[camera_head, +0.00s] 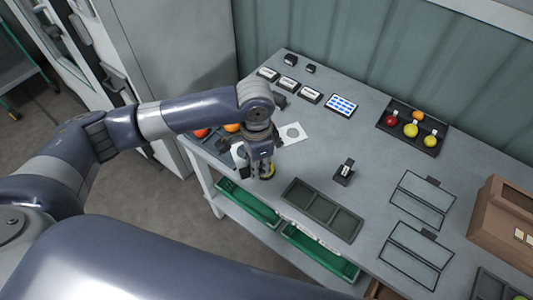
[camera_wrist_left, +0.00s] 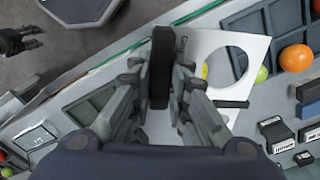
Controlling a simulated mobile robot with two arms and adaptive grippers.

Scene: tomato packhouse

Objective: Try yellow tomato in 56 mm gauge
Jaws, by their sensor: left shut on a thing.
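My left gripper (camera_head: 264,172) is above the left part of the bench, shut on a dark, round-edged thing. In the left wrist view this dark thing (camera_wrist_left: 162,68) stands edge-on between the fingers; I cannot tell for sure what it is. Yellow tomatoes (camera_head: 411,130) sit in a dark tray at the back right. My right gripper (camera_wrist_left: 20,40) appears small, its fingers unclear.
A dark tray under my arm holds red and orange tomatoes (camera_head: 232,127). Small labelled blocks (camera_head: 310,95) and a blue-white panel (camera_head: 341,105) stand at the back. An empty sectioned tray (camera_head: 322,212), a black block (camera_head: 344,172) and a brown box (camera_head: 503,220) occupy the front and right.

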